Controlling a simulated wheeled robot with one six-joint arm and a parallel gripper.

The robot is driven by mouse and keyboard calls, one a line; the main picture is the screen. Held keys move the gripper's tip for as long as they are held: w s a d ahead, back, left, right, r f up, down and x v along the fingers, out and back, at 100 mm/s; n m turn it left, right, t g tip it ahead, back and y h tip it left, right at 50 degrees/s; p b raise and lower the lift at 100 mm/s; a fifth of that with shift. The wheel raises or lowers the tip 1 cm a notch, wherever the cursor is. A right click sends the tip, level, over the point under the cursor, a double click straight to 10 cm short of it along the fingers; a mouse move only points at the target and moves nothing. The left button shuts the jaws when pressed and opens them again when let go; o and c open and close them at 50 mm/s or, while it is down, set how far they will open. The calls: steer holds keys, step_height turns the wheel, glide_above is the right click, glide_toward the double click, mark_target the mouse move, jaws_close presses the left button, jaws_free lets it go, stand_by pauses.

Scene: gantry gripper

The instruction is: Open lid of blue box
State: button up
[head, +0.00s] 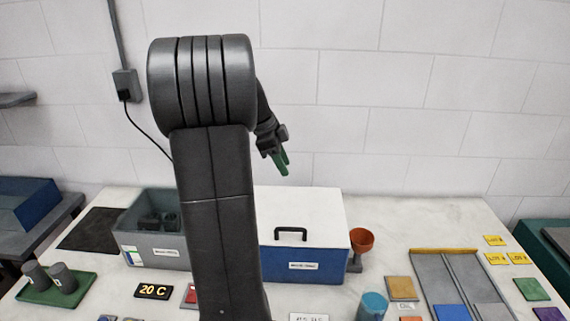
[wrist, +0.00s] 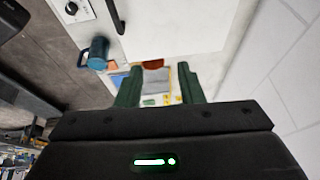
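The blue box (head: 305,264) stands on the white table, right of my arm in the head view, its left part hidden behind my arm. My gripper (head: 280,162) is in the air above and behind the lid, clear of the handle. In the wrist view its two green fingers (wrist: 160,85) are apart with nothing held between them.
A grey open box (head: 150,240) with dark items stands left of my arm. An orange cup (head: 361,240) stands close to the blue box's right side. A teal mug (head: 372,305) is in front. A grey tray (head: 430,275) and several coloured tiles lie on the right.

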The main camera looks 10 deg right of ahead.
steer(key=w+a+r+p, duration=0.1)
steer(key=w+r, duration=0.1)
steer(key=r, duration=0.3)
steer(key=w+a+r+p, duration=0.2)
steer(key=r, duration=0.3)
steer(key=shift+a+r, duration=0.2)
steer(key=shift+a, duration=0.05)
stand_by(0.6)
stand_by(0.4)
